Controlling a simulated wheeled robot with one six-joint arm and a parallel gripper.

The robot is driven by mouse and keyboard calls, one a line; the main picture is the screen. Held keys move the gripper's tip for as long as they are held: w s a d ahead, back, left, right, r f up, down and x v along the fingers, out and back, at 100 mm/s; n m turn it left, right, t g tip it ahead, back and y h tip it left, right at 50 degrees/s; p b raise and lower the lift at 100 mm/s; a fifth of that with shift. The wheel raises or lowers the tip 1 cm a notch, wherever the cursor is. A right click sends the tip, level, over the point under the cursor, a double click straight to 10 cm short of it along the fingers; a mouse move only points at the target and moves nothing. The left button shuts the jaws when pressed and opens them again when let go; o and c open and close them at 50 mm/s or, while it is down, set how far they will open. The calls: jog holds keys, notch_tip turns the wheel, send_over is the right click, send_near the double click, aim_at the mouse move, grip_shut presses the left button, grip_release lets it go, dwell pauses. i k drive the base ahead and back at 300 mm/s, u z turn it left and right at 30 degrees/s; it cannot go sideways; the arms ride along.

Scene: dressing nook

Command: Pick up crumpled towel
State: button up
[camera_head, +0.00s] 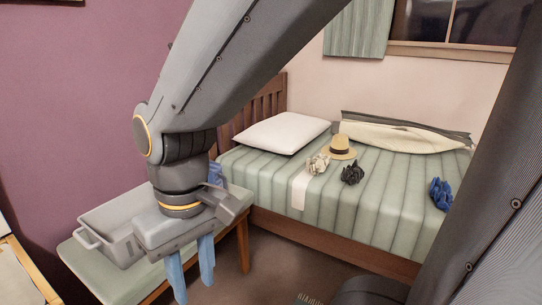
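Several crumpled cloths lie on the bed: a cream one (318,164), a black one (352,174) and a blue one (440,194) at the right edge. I cannot tell which is the towel. Another blue item (215,173) shows partly behind my wrist, above the bench; its shape is mostly hidden. My gripper (192,271) points down over the front part of the bench at lower left. Its two pale blue fingers are apart, with nothing visible between them. It is well away from the cloths on the bed.
A grey handled crate (115,238) stands on the green-topped bench (82,268), partly behind my gripper. The bed (385,215) carries a straw hat (340,153), a white pillow (282,132) and a long cream cushion (405,137).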

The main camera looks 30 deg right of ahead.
aim_at(317, 164)
jog(key=z, duration=0.3)
jog(key=i, duration=0.85)
jog(key=z, duration=1.2)
jog(key=i, duration=0.65)
jog(key=z, duration=0.6)
